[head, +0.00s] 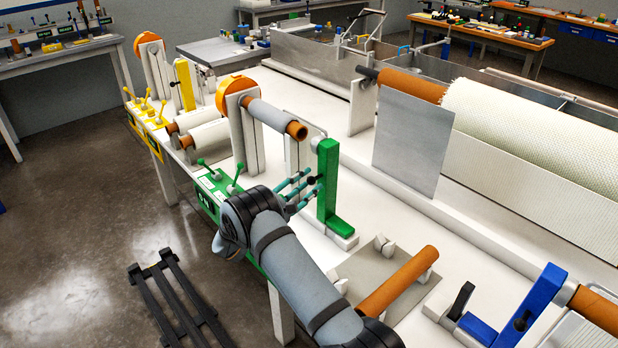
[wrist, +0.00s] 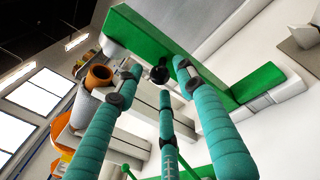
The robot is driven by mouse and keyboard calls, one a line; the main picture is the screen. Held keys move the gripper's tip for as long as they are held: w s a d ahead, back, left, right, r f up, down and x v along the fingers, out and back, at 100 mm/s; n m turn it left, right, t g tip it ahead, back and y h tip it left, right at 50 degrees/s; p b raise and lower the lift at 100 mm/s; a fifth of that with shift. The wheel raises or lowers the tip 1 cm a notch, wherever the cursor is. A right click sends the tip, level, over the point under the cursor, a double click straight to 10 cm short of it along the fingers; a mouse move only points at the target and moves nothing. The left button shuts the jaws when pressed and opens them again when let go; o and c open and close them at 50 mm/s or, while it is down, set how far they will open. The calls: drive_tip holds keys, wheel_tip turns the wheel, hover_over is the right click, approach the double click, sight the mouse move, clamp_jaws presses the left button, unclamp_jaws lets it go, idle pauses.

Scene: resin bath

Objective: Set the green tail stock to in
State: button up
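The green tail stock (head: 328,190) is an upright post on a green foot on the white bench. A black knob (head: 313,181) sits on its near face. The grey roll (head: 268,116) with an orange core ends to the left of the post, with a small gap showing. My gripper (head: 306,186) reaches the post from the near left, at the knob. In the wrist view the tail stock (wrist: 205,65) crosses behind my three teal fingers. Their tips (wrist: 160,80) are spread around the knob (wrist: 159,74), with gaps showing; I cannot tell whether any finger touches it.
A green control panel (head: 208,193) with levers is on the bench's front edge, left of my arm. An orange tube (head: 398,280) lies on stands at the right, near a blue post (head: 535,303). A grey plate (head: 410,145) stands behind. A black rack (head: 172,295) is on the floor.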

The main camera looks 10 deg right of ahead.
drive_tip(key=shift+w+d+r, duration=0.15)
drive_tip(key=shift+w+d, duration=0.15)
drive_tip(key=shift+d, duration=0.45)
drive_tip(key=shift+w+d, duration=0.1)
drive_tip(key=shift+w, duration=0.05)
drive_tip(key=shift+c, duration=1.3)
clamp_jaws()
